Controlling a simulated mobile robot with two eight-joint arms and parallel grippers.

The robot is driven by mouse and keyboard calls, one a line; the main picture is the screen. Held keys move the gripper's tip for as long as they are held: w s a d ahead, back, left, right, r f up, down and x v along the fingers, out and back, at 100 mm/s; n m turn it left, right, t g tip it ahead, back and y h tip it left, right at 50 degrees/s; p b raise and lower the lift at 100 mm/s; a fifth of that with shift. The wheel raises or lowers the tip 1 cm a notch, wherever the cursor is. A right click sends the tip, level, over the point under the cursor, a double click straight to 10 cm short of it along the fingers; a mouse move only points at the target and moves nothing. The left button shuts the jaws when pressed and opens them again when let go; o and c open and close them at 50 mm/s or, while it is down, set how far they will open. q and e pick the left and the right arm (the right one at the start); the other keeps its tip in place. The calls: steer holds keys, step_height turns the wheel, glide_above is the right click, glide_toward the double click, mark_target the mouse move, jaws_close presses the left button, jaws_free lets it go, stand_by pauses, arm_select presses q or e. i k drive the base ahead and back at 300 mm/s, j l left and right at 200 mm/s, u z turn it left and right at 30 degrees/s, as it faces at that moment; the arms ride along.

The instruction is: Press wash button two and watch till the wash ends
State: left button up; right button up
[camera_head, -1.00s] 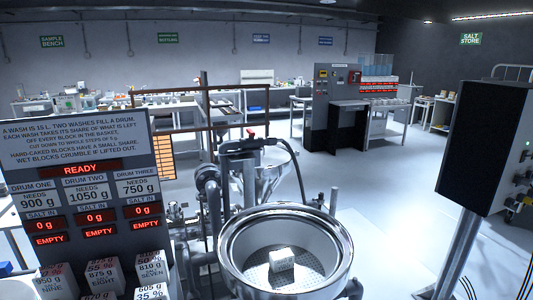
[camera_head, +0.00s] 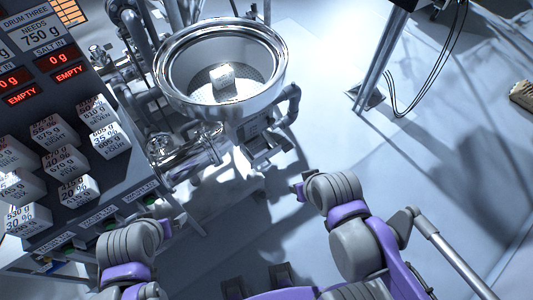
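A sloped dark console front (camera_head: 85,222) at the lower left carries a row of small labelled plates with green parts below them. The plates are too small to read, so I cannot tell which is wash button two. A round steel hopper (camera_head: 168,92) stands at upper centre, with one white block (camera_head: 222,77) on its perforated floor. My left gripper (camera_head: 168,230) is small and dark beside the console's front edge; its fingers are unclear. My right gripper (camera_head: 298,187) is over the floor, right of and below the hopper, apart from everything; its opening is unclear.
Several white labelled blocks (camera_head: 67,165) sit on the console. The drum display (camera_head: 38,40) reads 750 g for drum three, with red 0 g and EMPTY signs. Pipes and a valve body (camera_head: 185,150) surround the hopper. A stand post (camera_head: 380,60) with cables rises at right. The floor right of centre is free.

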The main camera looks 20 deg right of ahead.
mark_target(109, 225)
steer(key=u, duration=0.4)
steer(key=j+u, duration=0.15)
steer(key=u, duration=0.25)
steer(key=j+u, duration=0.1)
steer(key=u, duration=0.25)
steer(key=k+j, duration=0.05)
